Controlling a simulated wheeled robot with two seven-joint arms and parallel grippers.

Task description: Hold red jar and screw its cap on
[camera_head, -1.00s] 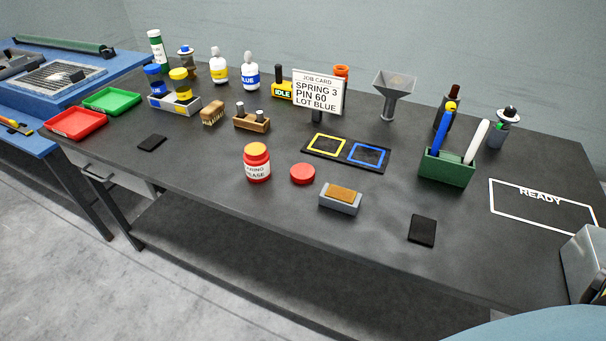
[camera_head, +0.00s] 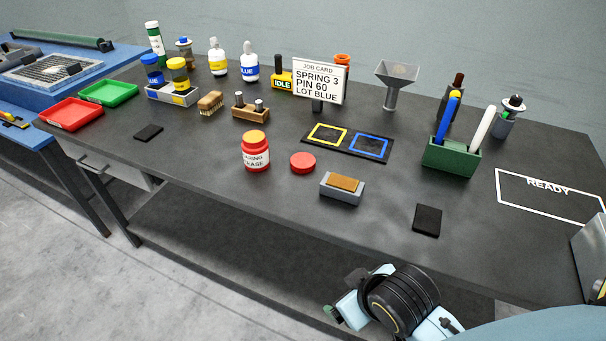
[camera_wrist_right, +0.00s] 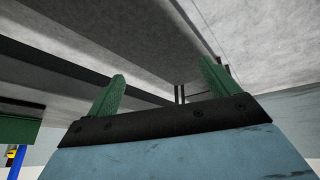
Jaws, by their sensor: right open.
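The red jar (camera_head: 256,155) stands upright and uncapped on the dark bench in the head view, with a white label and an orange-yellow top. A round red cap (camera_head: 302,163) lies flat on the bench just right of the jar, apart from it. In the right wrist view, my right gripper (camera_wrist_right: 162,72) has its two green fingers spread wide with nothing between them. In the head view, part of my right arm shows at the bottom, in front of the bench's front edge and well away from the jar and cap. My left gripper is not in view.
A grey block with a brown top (camera_head: 342,187) lies right of the cap. A dark mat with yellow and blue squares (camera_head: 348,143) is behind. A green holder (camera_head: 451,157) and a black pad (camera_head: 427,221) stand right. Bench left of the jar is mostly clear.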

